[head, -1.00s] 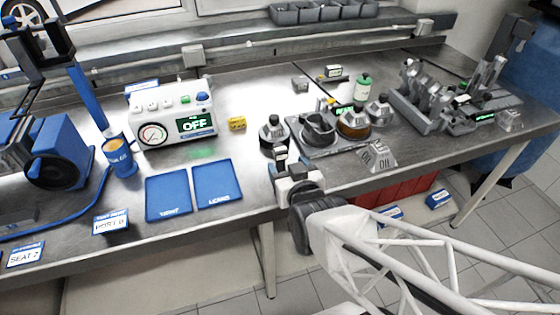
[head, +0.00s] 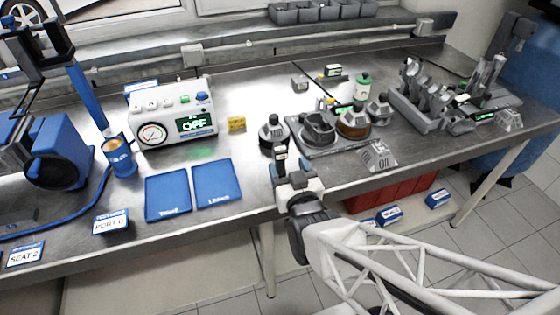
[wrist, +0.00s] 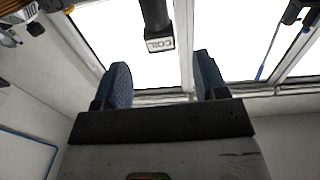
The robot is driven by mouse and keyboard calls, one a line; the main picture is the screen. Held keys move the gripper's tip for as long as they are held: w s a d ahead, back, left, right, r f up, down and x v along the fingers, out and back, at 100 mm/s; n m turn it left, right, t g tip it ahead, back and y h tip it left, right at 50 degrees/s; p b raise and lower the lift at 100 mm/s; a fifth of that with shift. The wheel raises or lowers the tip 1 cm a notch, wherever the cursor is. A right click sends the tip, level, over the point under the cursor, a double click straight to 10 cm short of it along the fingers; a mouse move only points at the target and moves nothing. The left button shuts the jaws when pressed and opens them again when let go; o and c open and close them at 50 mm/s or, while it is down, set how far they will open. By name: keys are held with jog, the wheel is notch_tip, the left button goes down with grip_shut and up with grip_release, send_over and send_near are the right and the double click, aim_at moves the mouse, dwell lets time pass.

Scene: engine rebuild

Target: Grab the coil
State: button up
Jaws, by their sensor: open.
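The coil (wrist: 158,30) is a dark upright body with a square grey end lettered COIL. In the wrist view it comes in from the top edge, beyond and between my two blue-padded fingers. My gripper (wrist: 163,82) is open, with nothing between its pads.
An oil tray (head: 323,145) with containers stands right of my gripper, an OIL sign (head: 379,156) at its front. Blue mats (head: 217,184) lie to the left, before the white tester (head: 172,110). An engine block (head: 425,105) stands farther right.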

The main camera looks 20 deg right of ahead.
aim_at(282, 155)
jog(key=shift+w, duration=0.65)
jog(key=shift+w, duration=0.1)
jog(key=shift+w, duration=2.55)
jog(key=shift+c, duration=0.5)
jog(key=shift+r, duration=0.1)
jog(key=c, duration=1)
